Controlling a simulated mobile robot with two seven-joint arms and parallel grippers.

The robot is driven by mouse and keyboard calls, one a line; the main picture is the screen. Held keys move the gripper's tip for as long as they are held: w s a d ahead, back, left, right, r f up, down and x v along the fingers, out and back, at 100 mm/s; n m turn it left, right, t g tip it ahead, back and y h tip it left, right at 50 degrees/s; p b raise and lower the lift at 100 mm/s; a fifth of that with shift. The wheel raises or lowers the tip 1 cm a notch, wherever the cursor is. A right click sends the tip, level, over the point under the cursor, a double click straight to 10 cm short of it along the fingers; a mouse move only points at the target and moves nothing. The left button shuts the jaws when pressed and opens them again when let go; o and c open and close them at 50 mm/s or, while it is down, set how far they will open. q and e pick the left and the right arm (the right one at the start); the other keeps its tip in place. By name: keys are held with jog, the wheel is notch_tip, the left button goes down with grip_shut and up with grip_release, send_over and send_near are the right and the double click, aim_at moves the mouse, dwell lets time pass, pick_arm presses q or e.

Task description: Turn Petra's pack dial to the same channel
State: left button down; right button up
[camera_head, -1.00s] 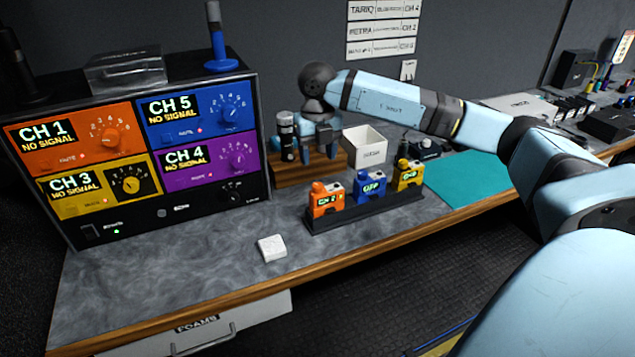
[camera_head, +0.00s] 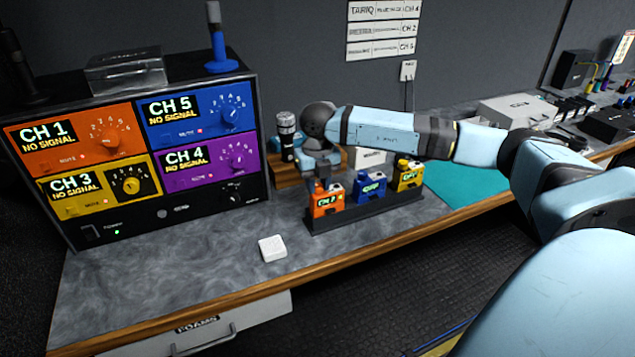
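Three belt packs stand in a dark rack (camera_head: 365,217) on the bench: an orange pack (camera_head: 327,202) whose screen seems to read CH 2, a blue pack (camera_head: 371,186) and a yellow pack (camera_head: 410,176), both seeming to read OFF. I cannot tell from the blurred wall cards (camera_head: 382,31) which pack is Petra's. My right gripper (camera_head: 323,180) points down over the orange pack's top, where its dial is hidden; contact and finger opening cannot be made out. The base station (camera_head: 160,215) at left has orange CH 1, blue CH 5, yellow CH 3 and purple CH 4 panels with dials. My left gripper is not in view.
A white block (camera_head: 272,248) lies on the bench in front of the rack. A black flashlight (camera_head: 286,134) and a white box (camera_head: 372,158) stand behind my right gripper. A teal mat (camera_head: 466,180) lies right of the rack. The bench's front left is clear.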

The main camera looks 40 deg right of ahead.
jog(key=shift+c, duration=1)
jog(key=shift+n, duration=0.3)
jog(key=shift+n+b, duration=0.5)
jog(key=shift+n, duration=0.4)
jog(key=shift+n+b, duration=0.35)
jog(key=shift+n, duration=1.45)
